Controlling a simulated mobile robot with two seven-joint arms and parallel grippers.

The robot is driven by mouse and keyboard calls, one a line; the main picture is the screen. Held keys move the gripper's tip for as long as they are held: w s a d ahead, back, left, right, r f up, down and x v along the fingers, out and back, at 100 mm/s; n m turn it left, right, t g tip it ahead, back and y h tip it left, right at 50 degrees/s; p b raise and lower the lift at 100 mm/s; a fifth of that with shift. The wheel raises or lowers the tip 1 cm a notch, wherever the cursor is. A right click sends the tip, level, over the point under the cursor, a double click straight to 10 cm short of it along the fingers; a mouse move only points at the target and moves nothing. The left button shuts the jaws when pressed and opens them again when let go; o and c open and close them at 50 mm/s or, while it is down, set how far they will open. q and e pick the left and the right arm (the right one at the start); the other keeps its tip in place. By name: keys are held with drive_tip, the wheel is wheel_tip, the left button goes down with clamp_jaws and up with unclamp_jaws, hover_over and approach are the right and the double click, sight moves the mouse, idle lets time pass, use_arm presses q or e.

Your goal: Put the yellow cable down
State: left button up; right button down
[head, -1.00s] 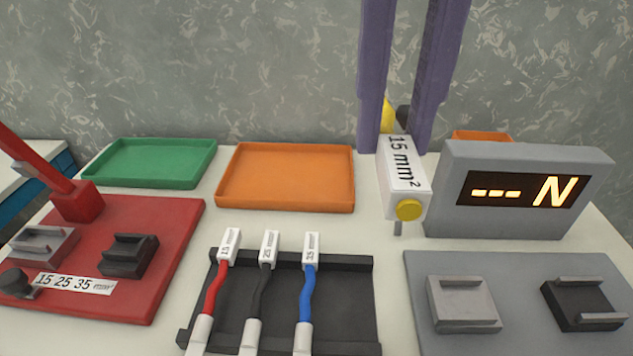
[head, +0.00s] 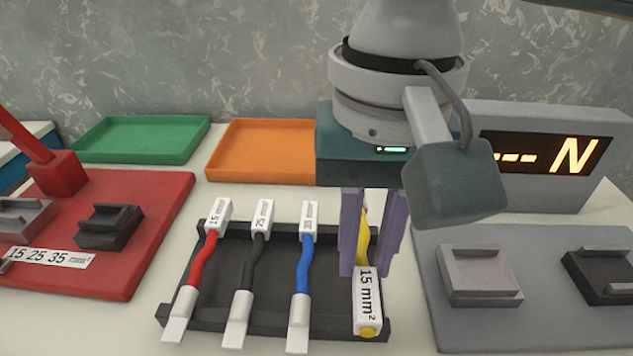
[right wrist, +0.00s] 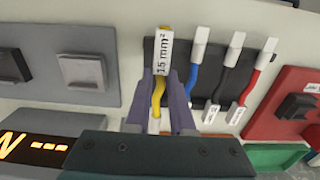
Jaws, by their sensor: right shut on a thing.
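The yellow cable (head: 363,238) has a white end block marked 15 mm² (head: 367,301) with a yellow tip. My right gripper (head: 372,262) is shut on the yellow cable, its purple fingers on either side, above the right end of the black rack (head: 333,288). I cannot tell whether the cable touches the rack. In the right wrist view the yellow cable (right wrist: 157,97) sits between the fingers of the gripper (right wrist: 167,90), beside the blue cable. The rack also holds a red cable (head: 204,258), a black cable (head: 254,262) and a blue cable (head: 304,262). My left gripper is not in view.
An orange tray (head: 222,170) and a green tray (head: 140,150) stand at the back. A red crimping base (head: 150,215) is at left. A grey plate (head: 470,325) with two blocks and a force display (head: 480,195) are at right.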

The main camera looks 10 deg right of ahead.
sight(364, 262)
wheel_tip(364, 262, down, 3)
drive_tip(key=shift+f+b, duration=0.1)
drive_tip(key=shift+b, duration=0.35)
drive_tip(key=shift+f, duration=0.35)
drive_tip(key=shift+r, duration=0.1)
drive_tip(key=c, duration=0.8)
unclamp_jaws()
